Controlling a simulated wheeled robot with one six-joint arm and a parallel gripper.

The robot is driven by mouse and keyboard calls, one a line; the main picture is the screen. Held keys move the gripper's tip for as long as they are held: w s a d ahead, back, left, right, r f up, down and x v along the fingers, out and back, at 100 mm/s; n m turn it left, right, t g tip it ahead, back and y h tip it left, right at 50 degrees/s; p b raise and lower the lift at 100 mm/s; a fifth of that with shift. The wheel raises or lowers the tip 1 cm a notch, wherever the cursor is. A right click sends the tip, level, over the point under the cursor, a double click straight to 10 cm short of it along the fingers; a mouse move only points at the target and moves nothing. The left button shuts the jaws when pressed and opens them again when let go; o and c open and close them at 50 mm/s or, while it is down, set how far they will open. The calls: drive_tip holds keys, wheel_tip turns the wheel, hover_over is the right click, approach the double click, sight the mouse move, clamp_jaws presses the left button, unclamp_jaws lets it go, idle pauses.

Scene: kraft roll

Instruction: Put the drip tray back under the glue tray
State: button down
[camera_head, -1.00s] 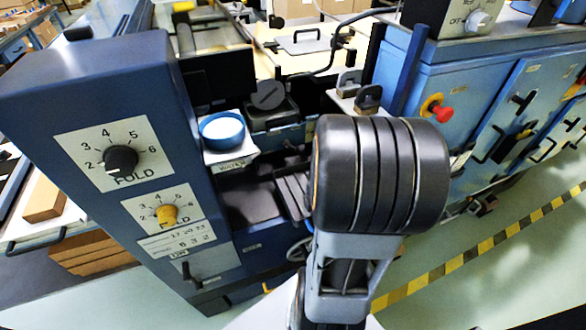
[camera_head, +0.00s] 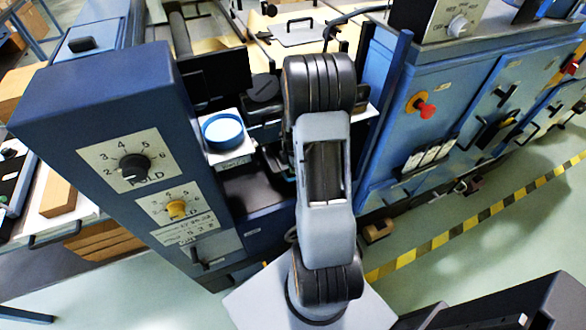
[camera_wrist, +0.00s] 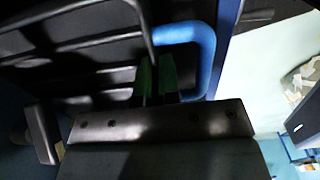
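In the wrist view, my gripper (camera_wrist: 157,80) has two greenish fingertips close together, beside a rounded blue handle-like loop (camera_wrist: 205,50). The fingertips overlap the loop's inner side in the picture; I cannot tell whether they grip it. Dark ribbed surfaces and a thin dark bar lie to the left, in shadow. I cannot tell for sure whether the loop belongs to the drip tray. In the head view, my arm hides the gripper and the space around it. Neither the drip tray nor the glue tray can be made out surely there.
A blue control column (camera_head: 110,120) with dials stands left of my arm. A blue cabinet (camera_head: 390,130) with a red button (camera_head: 424,110) stands close on the right. Open floor lies beyond the striped tape (camera_head: 450,237).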

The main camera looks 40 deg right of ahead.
drive_tip(key=shift+w+d, duration=0.1)
drive_tip(key=shift+w, duration=0.4)
drive_tip(key=shift+w+d+f, duration=0.1)
drive_tip(key=shift+w+f, duration=0.1)
drive_tip(key=shift+f, duration=1.55)
drive_tip(key=shift+f, duration=0.15)
drive_tip(key=c, duration=1.3)
unclamp_jaws()
drive_tip(key=shift+c, duration=0.2)
wheel_tip(320, 180, up, 12)
drive_tip(key=shift+p, duration=0.3)
drive_tip(key=shift+s, duration=0.15)
